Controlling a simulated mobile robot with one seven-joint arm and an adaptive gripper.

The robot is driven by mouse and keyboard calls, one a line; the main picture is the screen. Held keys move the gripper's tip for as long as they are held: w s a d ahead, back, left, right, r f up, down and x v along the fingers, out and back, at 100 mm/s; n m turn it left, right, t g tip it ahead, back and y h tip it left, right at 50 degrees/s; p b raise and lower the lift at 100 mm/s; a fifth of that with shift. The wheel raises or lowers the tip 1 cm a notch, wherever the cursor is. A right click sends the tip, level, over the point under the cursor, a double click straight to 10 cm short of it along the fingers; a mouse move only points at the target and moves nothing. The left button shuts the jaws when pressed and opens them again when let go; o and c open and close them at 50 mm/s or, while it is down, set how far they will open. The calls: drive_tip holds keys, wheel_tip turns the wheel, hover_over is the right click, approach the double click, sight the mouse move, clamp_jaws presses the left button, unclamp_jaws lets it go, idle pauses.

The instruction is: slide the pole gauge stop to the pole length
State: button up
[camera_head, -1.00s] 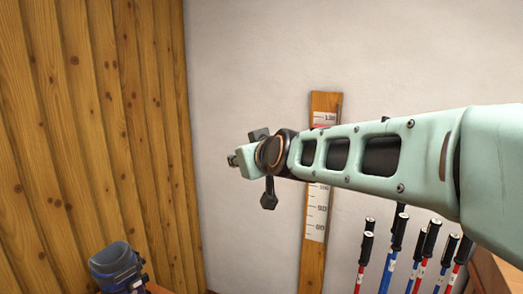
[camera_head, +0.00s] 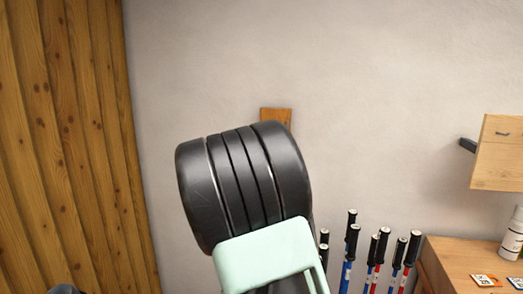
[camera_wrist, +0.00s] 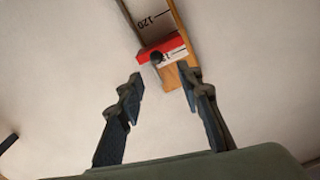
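The pole gauge (camera_wrist: 168,82) is a wooden board with a white scale, on the pale wall; it runs slanted in the wrist view. A "120" mark shows on the scale. The gauge stop (camera_wrist: 150,52), a red block with a black knob, sits across the board near that mark. My gripper (camera_wrist: 161,75) is open and empty, its two dark fingers pointing at the stop, tips just short of it in the picture. I cannot tell whether they touch. In the head view only the gauge's top (camera_head: 276,115) shows; my arm hides the stop and my gripper.
Several poles with black grips (camera_head: 379,250) stand upright right of the gauge. A wooden bench (camera_head: 455,262) at the right holds a white bottle (camera_head: 513,235) and small cards. A wooden wall panel (camera_head: 497,153) hangs above it. A plank wall (camera_head: 75,150) stands left.

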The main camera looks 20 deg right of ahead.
drive_tip(key=p+x, duration=0.2)
drive_tip(key=x, duration=0.9)
drive_tip(key=shift+s+d, duration=0.15)
drive_tip(key=shift+d, duration=0.15)
drive_tip(key=shift+c, duration=0.6)
clamp_jaws()
